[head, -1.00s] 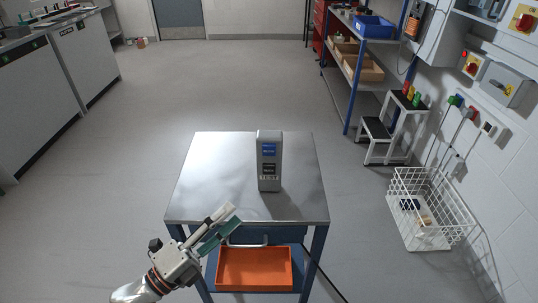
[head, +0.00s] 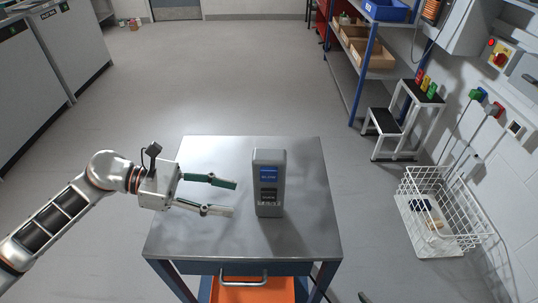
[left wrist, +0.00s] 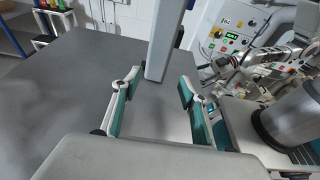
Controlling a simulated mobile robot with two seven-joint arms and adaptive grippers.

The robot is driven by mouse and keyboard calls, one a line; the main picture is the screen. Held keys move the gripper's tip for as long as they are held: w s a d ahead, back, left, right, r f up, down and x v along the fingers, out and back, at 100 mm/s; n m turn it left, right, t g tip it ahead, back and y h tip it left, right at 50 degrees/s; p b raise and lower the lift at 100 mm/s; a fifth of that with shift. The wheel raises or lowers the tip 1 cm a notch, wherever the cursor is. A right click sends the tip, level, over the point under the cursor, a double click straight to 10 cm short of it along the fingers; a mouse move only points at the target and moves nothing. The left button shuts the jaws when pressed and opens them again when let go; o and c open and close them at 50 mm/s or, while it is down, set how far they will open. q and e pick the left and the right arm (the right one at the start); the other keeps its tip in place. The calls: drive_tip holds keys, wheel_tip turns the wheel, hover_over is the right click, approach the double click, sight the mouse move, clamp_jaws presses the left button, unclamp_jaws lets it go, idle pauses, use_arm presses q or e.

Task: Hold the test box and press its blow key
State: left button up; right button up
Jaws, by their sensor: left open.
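The test box (head: 269,205) is a tall grey box standing upright on the metal table. Its front has a blue key (head: 268,173) with a light label and a darker key or panel (head: 268,195) below it; the small lettering is hard to read. My left gripper (head: 235,198) is open and empty over the table, left of the box, its fingers pointing at the box's side with a small gap. In the left wrist view the box (left wrist: 166,40) rises just beyond the parted green-padded fingertips (left wrist: 160,84). I cannot make out my right gripper.
The metal table (head: 210,238) is otherwise bare. An orange drawer or tray (head: 252,290) sits under its front edge, below a handle (head: 244,278). A white wire basket (head: 440,215) and a step stool (head: 400,125) stand on the floor to the right.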

sight(265, 202)
use_arm(q)
drive_tip(key=shift+w+f, duration=0.1)
drive_tip(key=shift+w, duration=0.25)
drive_tip(key=shift+w+d, duration=0.1)
drive_tip(key=shift+d, duration=0.3)
drive_tip(key=x, duration=0.7)
drive_tip(key=shift+s+d+f, duration=0.2)
drive_tip(key=shift+d+f, duration=0.15)
drive_tip(key=shift+d, duration=0.65)
use_arm(e)
drive_tip(key=shift+f, duration=0.3)
